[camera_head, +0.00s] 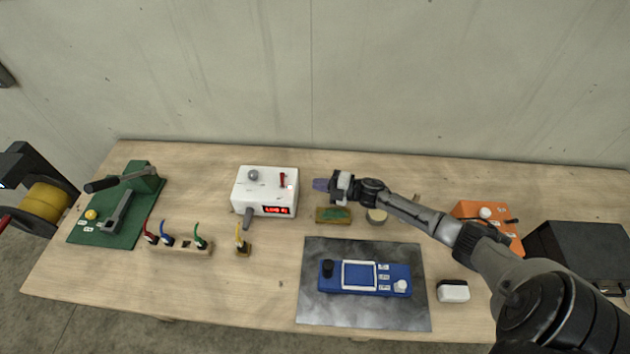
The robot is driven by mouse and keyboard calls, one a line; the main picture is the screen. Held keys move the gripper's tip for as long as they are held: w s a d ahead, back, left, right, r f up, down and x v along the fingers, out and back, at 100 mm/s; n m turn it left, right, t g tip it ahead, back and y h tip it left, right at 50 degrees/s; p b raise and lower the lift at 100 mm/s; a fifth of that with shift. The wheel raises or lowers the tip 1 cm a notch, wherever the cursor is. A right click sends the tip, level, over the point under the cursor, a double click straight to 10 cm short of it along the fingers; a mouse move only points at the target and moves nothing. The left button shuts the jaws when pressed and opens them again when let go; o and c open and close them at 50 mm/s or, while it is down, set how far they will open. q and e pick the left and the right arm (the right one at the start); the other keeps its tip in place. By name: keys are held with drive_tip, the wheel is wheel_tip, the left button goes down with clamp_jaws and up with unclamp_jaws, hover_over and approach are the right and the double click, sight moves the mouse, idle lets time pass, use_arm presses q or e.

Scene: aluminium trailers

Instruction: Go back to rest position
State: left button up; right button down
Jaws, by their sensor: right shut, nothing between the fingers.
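My right arm reaches in from the lower right. Its gripper (322,185) is shut and empty, pointing left over the back middle of the wooden table (270,290). It is just right of a white box (262,178) with a grey knob, a red switch and a red display. My left gripper is not in view.
A blue device (335,283) lies on a dark mat (360,318). A white-and-black block (453,291) and an orange box (503,233) are near my right arm. A green board (127,230) and a plug holder (182,248) are at left. The front left table is clear.

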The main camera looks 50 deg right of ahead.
idle(0.7)
drive_tip(key=w+d+f+m+h, duration=0.1)
drive_tip(key=d+f+m+h, duration=0.2)
drive_tip(key=d+m+h, duration=0.4)
drive_tip(key=s+a+r+m+g+h, duration=0.4)
drive_tip(key=a+r+m+g+h, duration=0.3)
drive_tip(key=a, duration=0.1)
drive_tip(key=s+a+r+m+g+y, duration=0.15)
drive_tip(key=s+a+y, duration=0.35)
drive_tip(key=s+a, duration=1.2)
drive_tip(key=s+a+f+m+g+y, duration=0.25)
drive_tip(key=s+a+f, duration=0.3)
drive_tip(key=s, duration=0.45)
wheel_tip(320, 180, up, 14)
drive_tip(key=s+p, duration=0.1)
drive_tip(key=p, duration=1.2)
drive_tip(key=shift+n+g+h+p, duration=0.35)
drive_tip(key=shift+n+g+h, duration=0.05)
drive_tip(key=shift+h, duration=0.05)
